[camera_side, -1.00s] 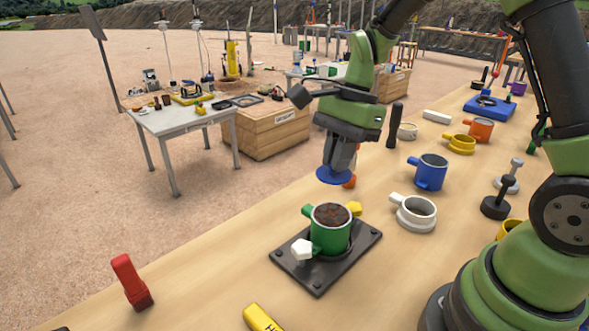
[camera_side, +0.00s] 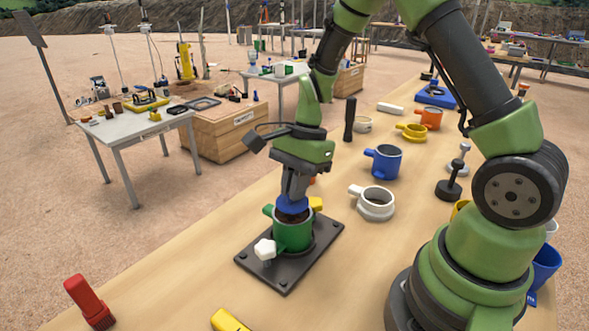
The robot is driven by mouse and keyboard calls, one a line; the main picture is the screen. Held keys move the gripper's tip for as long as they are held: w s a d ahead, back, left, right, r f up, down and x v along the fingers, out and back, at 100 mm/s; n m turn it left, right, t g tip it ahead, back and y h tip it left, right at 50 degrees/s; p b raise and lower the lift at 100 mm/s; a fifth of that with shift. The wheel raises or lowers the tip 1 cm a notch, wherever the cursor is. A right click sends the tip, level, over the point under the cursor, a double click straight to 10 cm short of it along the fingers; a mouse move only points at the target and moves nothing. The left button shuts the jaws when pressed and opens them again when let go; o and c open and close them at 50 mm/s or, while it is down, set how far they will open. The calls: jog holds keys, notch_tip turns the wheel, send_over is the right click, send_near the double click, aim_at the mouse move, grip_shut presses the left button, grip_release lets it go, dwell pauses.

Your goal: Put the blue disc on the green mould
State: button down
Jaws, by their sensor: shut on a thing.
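The green mould (camera_side: 292,236) stands upright on a dark base plate (camera_side: 320,240) on the wooden table, with dark soil showing at its mouth. My gripper (camera_side: 294,194) points down right above the mould. It is shut on the blue disc (camera_side: 291,205), which is at the mould's mouth. The disc covers part of the opening. I cannot tell whether it touches the rim or the soil.
A white ring-shaped collar (camera_side: 375,206) and a blue mould (camera_side: 384,161) stand to the right. A red-handled tool (camera_side: 88,300) is at the front left, and a yellow piece (camera_side: 228,320) lies at the front edge. A black rammer (camera_side: 449,183) stands further right.

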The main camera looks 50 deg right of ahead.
jog(key=shift+f, duration=0.45)
jog(key=shift+f, duration=0.55)
jog(key=c, duration=1.6)
grip_release()
jog(key=o, duration=0.6)
jog(key=shift+c, duration=0.2)
jog(key=c, duration=0.3)
jog(key=shift+v, duration=2.5)
